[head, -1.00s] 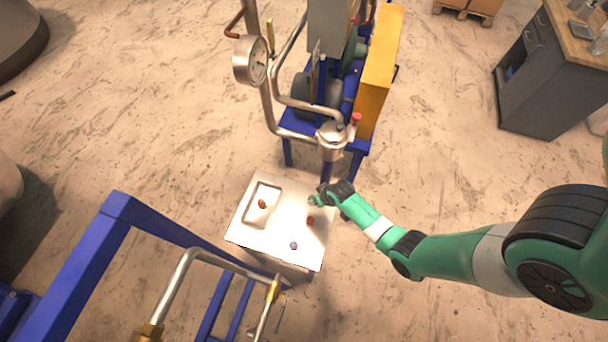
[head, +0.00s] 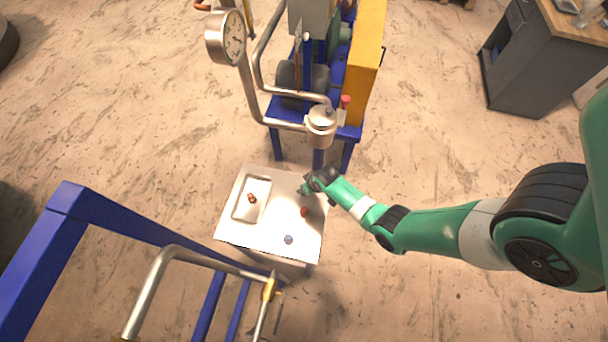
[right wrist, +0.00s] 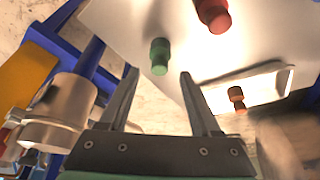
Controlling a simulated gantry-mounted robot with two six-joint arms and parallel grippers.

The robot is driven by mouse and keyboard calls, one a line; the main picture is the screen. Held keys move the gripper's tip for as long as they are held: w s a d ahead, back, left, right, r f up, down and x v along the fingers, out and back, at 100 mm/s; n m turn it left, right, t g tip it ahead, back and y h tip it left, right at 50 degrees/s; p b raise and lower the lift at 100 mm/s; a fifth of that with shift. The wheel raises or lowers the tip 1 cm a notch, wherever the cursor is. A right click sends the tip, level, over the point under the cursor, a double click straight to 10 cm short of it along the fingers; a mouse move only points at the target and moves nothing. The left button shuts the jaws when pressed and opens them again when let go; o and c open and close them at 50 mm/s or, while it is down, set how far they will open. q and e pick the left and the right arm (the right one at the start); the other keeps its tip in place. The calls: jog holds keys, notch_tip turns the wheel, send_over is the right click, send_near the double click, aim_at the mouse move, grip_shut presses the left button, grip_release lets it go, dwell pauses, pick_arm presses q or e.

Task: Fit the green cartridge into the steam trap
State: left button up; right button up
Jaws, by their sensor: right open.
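The green cartridge (right wrist: 160,57) stands on the pale table, just beyond my right fingertips in the right wrist view. In the head view only a small green patch (head: 304,190) shows beside my right gripper, which partly hides it. My right gripper (right wrist: 158,74) is open and empty, its fingers spread to either side of the line to the cartridge. It also shows above the table's back right corner in the head view (head: 309,186). The steam trap appears to be the metal cylinder (head: 321,125) behind the table; it also shows at left in the wrist view (right wrist: 62,108). My left gripper is not in view.
Pipes, a gauge (head: 226,38) and a blue frame (head: 352,133) surround the trap. A blue rail (head: 140,225) runs at front left.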

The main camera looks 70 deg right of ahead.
jog(key=b+x, duration=0.1)
jog(key=x, duration=0.2)
jog(key=shift+f, duration=0.15)
grip_shut()
